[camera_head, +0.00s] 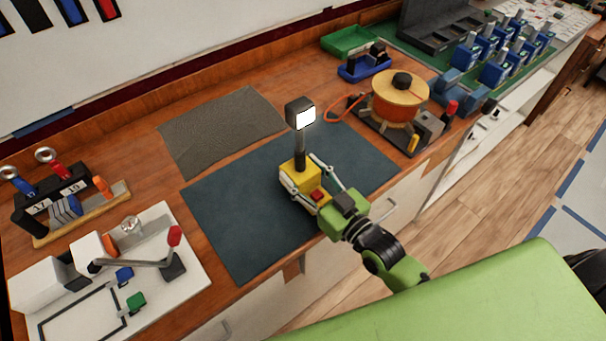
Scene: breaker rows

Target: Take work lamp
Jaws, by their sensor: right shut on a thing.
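The work lamp (301,162) has a yellow base with a red button, a dark stem and a lit white head in a dark housing. It stands upright over the dark blue-green mat (235,215) near the counter's front edge. I cannot tell whether its base touches the mat. My right gripper (306,186) reaches in from the front right and is shut on the lamp's yellow base, one finger on each side. My left gripper is not in view.
A grey mat (220,130) lies bare behind. An orange cable reel (400,97) stands to the right, near a blue tray (363,68) and a green tray (346,41). A white board with a lever (150,262) and a numbered rack (66,203) are at left.

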